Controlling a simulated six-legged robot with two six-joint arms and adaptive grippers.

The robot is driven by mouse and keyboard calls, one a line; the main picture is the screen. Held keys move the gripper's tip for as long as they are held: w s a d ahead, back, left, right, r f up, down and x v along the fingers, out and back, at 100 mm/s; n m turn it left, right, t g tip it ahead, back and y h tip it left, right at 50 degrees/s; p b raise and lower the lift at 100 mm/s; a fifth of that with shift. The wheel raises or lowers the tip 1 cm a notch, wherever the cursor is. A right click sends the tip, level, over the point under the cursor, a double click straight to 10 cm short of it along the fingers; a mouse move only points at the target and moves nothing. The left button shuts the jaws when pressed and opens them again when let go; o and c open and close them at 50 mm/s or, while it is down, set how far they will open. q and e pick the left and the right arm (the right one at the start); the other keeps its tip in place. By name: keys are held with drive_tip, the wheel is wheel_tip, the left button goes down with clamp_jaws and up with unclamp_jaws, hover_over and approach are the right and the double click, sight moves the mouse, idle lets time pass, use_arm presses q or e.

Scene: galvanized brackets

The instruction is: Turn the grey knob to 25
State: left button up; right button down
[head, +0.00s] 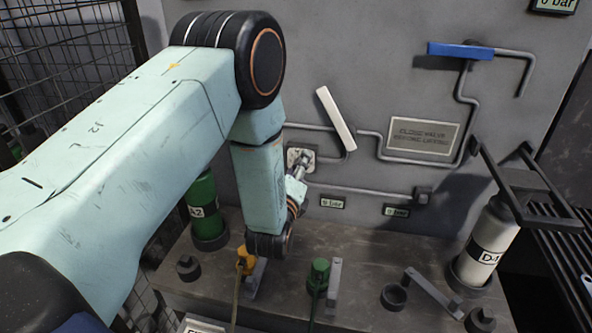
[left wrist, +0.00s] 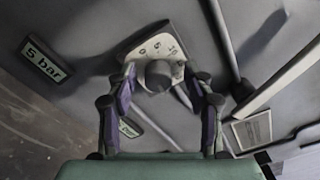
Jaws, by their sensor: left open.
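The grey knob (left wrist: 159,75) sits on a pale dial plate (left wrist: 150,48) with small printed marks, fixed to the grey wall panel. The marks are too small to read surely, and I cannot tell where the knob points. In the head view the dial plate (head: 293,155) shows beside my left gripper (head: 301,165), which partly covers the knob. My left gripper (left wrist: 160,86) is open in the left wrist view, with one purple-padded finger on each side of the knob. I see no clear contact. My right gripper is not in view.
A white lever (head: 336,118) is close right of the dial. A blue-handled valve (head: 460,51) and pipes run along the wall. A bench below holds a green cylinder (head: 203,207), a white cylinder (head: 491,247) and several small fittings. A wire cage (head: 75,55) stands at left.

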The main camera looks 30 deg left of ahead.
use_arm(q)
drive_tip(key=v, duration=1.2)
drive_tip(key=shift+f, duration=0.1)
